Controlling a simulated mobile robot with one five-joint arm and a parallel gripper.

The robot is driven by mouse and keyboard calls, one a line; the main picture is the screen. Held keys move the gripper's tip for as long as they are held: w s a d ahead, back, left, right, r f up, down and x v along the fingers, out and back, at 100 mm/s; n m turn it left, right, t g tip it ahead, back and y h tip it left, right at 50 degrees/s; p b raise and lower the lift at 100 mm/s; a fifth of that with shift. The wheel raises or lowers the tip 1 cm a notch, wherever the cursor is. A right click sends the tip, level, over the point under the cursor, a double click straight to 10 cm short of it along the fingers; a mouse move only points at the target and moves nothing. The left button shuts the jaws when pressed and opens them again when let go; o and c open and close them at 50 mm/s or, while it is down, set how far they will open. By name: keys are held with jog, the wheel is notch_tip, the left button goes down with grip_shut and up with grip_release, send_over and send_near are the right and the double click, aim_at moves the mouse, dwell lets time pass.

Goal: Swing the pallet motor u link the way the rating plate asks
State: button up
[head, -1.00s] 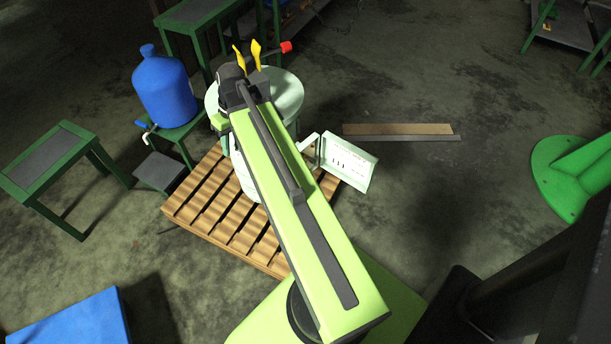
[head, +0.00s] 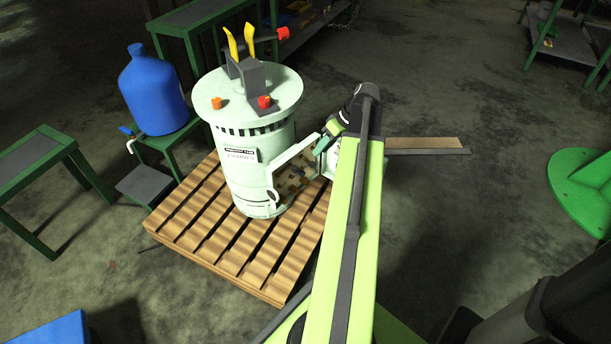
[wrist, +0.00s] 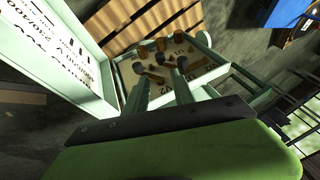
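The pallet motor (head: 245,165) is a pale green upright cylinder on a wooden pallet (head: 190,235). Its terminal box (head: 290,162) stands open on the right side. In the wrist view, the open lid with the printed plate (wrist: 50,45) is at left, its text tilted and too small to read. The terminal board (wrist: 195,72) shows several brass and dark posts (wrist: 160,45) with lettering; I cannot tell which link is U. My gripper (wrist: 162,72) is open, its two green fingers apart and reaching over the board. Contact is unclear. In the head view my gripper (head: 322,148) is at the box.
A blue barrel (head: 153,90) on a green stand is left of the motor. A green table (head: 40,160) is farther left. A plank (head: 425,144) lies behind my arm, and a green round base (head: 580,185) is at right. Open floor lies between.

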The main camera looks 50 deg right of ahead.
jog(key=b+x, duration=0.9)
jog(key=x, duration=0.3)
jog(key=shift+w+a+f, duration=0.1)
jog(key=shift+w+f, duration=0.05)
jog(key=shift+f, duration=0.1)
jog(key=c, duration=0.7)
grip_shut()
